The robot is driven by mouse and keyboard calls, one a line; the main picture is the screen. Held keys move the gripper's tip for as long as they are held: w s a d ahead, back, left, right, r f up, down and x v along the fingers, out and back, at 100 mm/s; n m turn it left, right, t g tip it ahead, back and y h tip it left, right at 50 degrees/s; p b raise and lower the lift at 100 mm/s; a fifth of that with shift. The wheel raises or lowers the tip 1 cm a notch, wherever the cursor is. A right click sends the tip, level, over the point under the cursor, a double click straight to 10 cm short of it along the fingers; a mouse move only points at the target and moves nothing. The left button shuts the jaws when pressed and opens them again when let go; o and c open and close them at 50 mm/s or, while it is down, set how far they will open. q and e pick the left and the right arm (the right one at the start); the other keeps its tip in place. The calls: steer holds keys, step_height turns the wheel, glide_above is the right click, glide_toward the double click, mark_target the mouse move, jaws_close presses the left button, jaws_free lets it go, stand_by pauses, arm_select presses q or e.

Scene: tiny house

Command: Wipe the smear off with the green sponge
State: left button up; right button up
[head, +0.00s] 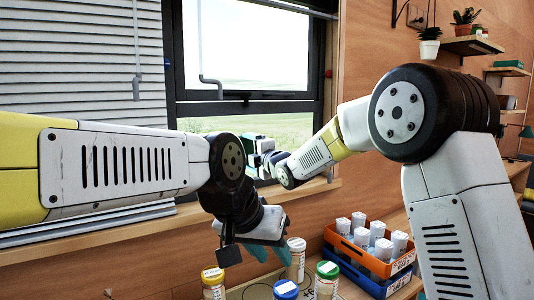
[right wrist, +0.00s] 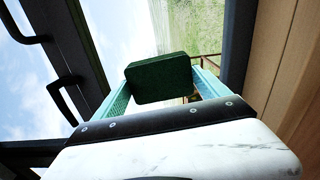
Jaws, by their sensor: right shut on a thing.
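The green sponge (right wrist: 160,78) is a dark green block held between the teal fingers of my right gripper (right wrist: 163,88) in the right wrist view. In the head view my right gripper (head: 258,158) holds it up in front of the lower window pane, near the middle of the picture. I cannot tell whether the sponge touches the glass. I cannot make out the smear in either view. My left gripper (head: 247,254) hangs low over the table near the jars, with its teal fingers apart and nothing seen between them.
Several lidded jars (head: 296,258) stand on the table below my left gripper. An orange crate (head: 401,264) of white-capped bottles sits at right, on a blue one (head: 374,284). The window sill (head: 318,187) runs below the window (head: 245,50). Blinds (head: 80,60) hang at left.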

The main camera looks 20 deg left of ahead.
steer(key=shift+x, duration=0.9)
steer(key=w+d, duration=0.2)
steer(key=w, duration=0.1)
steer(key=shift+d, duration=0.3)
steer(key=shift+a, duration=0.1)
